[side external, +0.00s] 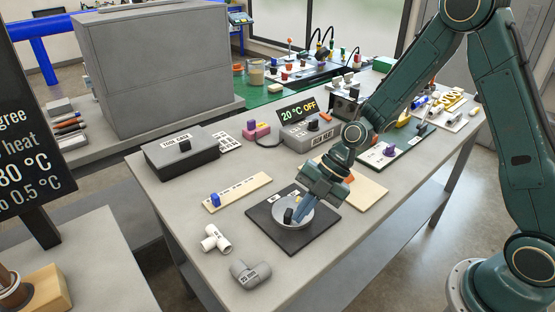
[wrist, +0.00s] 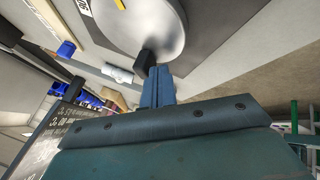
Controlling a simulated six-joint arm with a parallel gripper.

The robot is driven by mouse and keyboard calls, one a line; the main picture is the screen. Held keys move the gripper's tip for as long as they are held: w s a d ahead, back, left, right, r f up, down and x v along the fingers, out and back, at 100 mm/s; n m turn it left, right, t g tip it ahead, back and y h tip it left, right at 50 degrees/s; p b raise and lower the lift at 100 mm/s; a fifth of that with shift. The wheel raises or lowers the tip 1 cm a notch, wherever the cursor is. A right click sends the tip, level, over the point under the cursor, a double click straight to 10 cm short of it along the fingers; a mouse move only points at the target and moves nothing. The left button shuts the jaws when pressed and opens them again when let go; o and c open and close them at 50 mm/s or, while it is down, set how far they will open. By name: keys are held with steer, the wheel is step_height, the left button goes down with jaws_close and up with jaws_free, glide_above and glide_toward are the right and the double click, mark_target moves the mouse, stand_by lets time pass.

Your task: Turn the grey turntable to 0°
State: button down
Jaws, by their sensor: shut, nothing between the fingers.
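The grey turntable (side external: 306,222) is a round metal disc on a dark square base plate (side external: 262,216) near the front of the cart. A black peg (side external: 288,215) stands near its rim, and a yellow mark (wrist: 120,4) shows on the disc in the wrist view. The disc (wrist: 150,25) and the peg (wrist: 145,62) also show there. My gripper (side external: 297,218) has blue fingers and is shut and empty, low over the disc. In the wrist view its fingertips (wrist: 159,70) are right beside the peg; I cannot tell whether they touch. My gripper hides part of the disc.
A wooden strip with a blue slider (side external: 215,199) lies left of the base. A white pipe tee (side external: 216,239) and a grey elbow (side external: 250,273) lie in front. A dark box (side external: 180,152) and a heater unit reading 20 °C OFF (side external: 307,132) stand behind.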

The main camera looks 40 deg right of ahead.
steer(key=shift+w+a, duration=0.3)
steer(key=shift+a, duration=0.4)
steer(key=shift+w+a, duration=0.15)
stand_by(0.8)
steer(key=shift+s+d, duration=0.2)
steer(key=shift+s, duration=0.75)
steer(key=shift+s+d, duration=0.15)
steer(key=shift+s, duration=0.8)
steer(key=s+d+r, duration=0.4)
steer(key=r, duration=0.4)
steer(key=shift+d, duration=0.25)
